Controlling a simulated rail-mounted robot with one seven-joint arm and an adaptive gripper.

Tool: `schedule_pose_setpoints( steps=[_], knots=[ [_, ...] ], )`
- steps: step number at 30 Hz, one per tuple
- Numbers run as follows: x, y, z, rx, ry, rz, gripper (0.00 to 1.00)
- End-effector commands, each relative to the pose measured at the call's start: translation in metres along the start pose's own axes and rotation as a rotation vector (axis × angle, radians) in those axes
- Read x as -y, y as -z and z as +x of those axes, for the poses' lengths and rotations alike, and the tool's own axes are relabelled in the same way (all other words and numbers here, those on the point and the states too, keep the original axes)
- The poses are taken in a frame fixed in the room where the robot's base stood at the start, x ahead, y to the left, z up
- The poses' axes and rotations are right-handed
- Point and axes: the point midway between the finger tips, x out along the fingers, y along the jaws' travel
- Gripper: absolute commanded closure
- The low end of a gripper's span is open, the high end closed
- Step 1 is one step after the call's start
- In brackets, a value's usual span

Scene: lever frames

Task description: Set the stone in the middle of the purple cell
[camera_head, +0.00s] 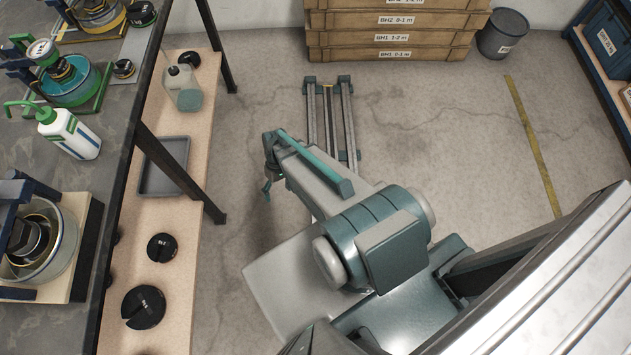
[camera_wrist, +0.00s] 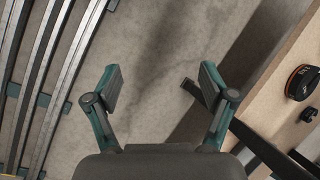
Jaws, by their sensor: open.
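My gripper (camera_wrist: 160,86) is open in the wrist view, with nothing between its fingers and bare floor beyond them. In the head view my gripper (camera_head: 268,174) hangs over the floor, to the right of the bench and its lower shelf, partly hidden by my arm. I cannot make out a stone in either view. Several round cells stand on the bench: a teal-green one (camera_head: 72,91), one with a blue band (camera_head: 66,246), and one at the top edge (camera_head: 97,27), cut off. I cannot tell which, if any, is purple.
The dark bench (camera_head: 107,120) has legs and a wooden lower shelf (camera_head: 199,120) with a grey tray (camera_head: 164,181), slotted black weights (camera_head: 143,307) and a bottle (camera_head: 182,88). Floor rails (camera_head: 312,115), crates (camera_head: 395,40) and a bin (camera_head: 503,35) stand beyond.

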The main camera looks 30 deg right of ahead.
Motion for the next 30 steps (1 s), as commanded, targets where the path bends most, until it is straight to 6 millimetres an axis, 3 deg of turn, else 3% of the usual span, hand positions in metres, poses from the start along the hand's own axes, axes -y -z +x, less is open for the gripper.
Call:
schedule_pose_setpoints(
  steps=[1,3,6,10,15,27,30],
  knots=[
    [0.002,-0.045,0.014,0.059,-0.033,0.032,0.17],
    [-0.001,-0.087,0.028,0.124,-0.080,0.077,0.17],
    [-0.006,-0.137,0.040,0.197,-0.144,0.127,0.17],
    [-0.010,-0.178,0.046,0.255,-0.204,0.169,0.17],
    [-0.013,-0.197,0.049,0.282,-0.236,0.190,0.12],
    [-0.013,-0.195,0.049,0.282,-0.235,0.190,0.12],
    [-0.014,-0.187,0.048,0.273,-0.235,0.188,0.12]
  ],
)
